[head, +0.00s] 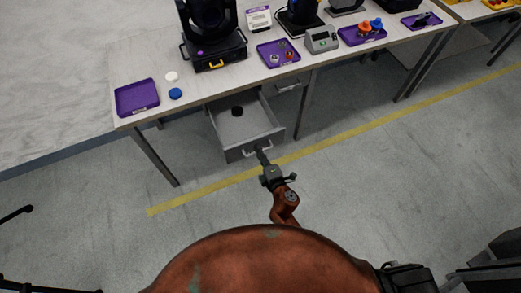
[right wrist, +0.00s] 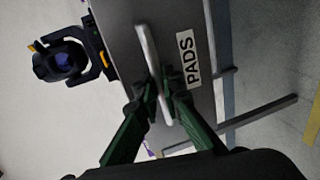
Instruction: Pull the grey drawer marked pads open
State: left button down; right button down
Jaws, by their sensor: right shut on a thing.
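The grey drawer (head: 262,132) under the table stands pulled well out, and its inside shows in the head view. A dark round thing (head: 237,111) lies in it. Its front (right wrist: 205,100) carries a white label reading PADS (right wrist: 188,59) in the right wrist view. A pale bar handle (right wrist: 149,55) runs across the front; it also shows in the head view (head: 250,153). My right gripper (head: 262,157) is at the handle, its two green-black fingers (right wrist: 164,96) shut on the bar from both sides. My left gripper is not in view.
A second grey drawer (head: 287,86) beside it looks shut. On the table (head: 140,77) stand a purple tray (head: 137,97), a black stage light (head: 212,40) and a grey device (head: 321,40). Table legs (head: 153,158) flank the drawers. The floor in front is clear, with a yellow line (head: 330,130).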

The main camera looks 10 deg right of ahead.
jog(key=c, duration=2.3)
grip_release()
jog(key=shift+c, duration=0.2)
jog(key=shift+s, duration=0.15)
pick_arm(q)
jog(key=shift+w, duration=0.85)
pick_arm(e)
jog(key=v, duration=1.1)
jog(key=shift+s+d, duration=0.2)
jog(key=shift+s, duration=0.1)
